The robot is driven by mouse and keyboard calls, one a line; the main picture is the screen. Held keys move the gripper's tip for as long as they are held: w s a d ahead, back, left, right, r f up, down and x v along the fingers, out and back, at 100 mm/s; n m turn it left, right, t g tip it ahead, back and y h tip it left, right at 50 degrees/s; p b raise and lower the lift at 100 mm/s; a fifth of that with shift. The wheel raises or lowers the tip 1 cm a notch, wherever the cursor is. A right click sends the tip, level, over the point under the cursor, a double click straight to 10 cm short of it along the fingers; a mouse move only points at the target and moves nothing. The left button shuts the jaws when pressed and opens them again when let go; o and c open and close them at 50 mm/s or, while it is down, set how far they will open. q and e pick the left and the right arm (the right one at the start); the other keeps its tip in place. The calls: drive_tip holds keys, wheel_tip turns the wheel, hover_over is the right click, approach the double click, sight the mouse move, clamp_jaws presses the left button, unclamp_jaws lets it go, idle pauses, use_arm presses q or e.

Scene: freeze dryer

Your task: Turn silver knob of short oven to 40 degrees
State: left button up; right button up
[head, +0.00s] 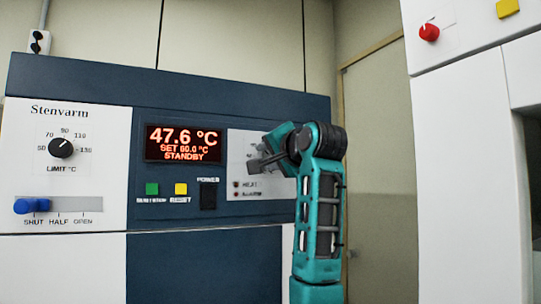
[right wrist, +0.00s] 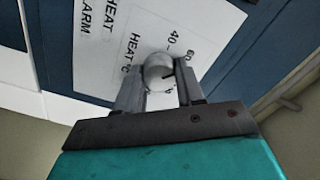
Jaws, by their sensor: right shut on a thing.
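The short oven has a blue front (head: 230,105). Its red display (head: 184,143) reads 47.6 °C, SET 60.0 °C, STANDBY. The silver knob (right wrist: 157,72) is round, on a white panel marked HEAT °C, with 40 and 60 printed beside it. Its dark mark appears to point towards the 60. My right gripper (right wrist: 158,84) is shut on the knob, a finger on each side. In the head view my right gripper (head: 257,161) is at the white panel right of the display and hides most of the knob. My left gripper is out of view.
A black LIMIT °C knob (head: 61,148) and a blue slider (head: 32,205) are on the oven's left panel. Green (head: 152,189) and yellow (head: 181,189) buttons and a black power switch (head: 209,196) sit below the display. A white machine (head: 460,150) stands at right.

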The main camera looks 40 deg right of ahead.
drive_tip(key=shift+n, duration=4.5)
drive_tip(key=o, duration=1)
drive_tip(key=shift+o, duration=0.2)
drive_tip(key=shift+a, duration=0.1)
drive_tip(key=b+v, duration=0.2)
drive_tip(key=v, duration=1.1)
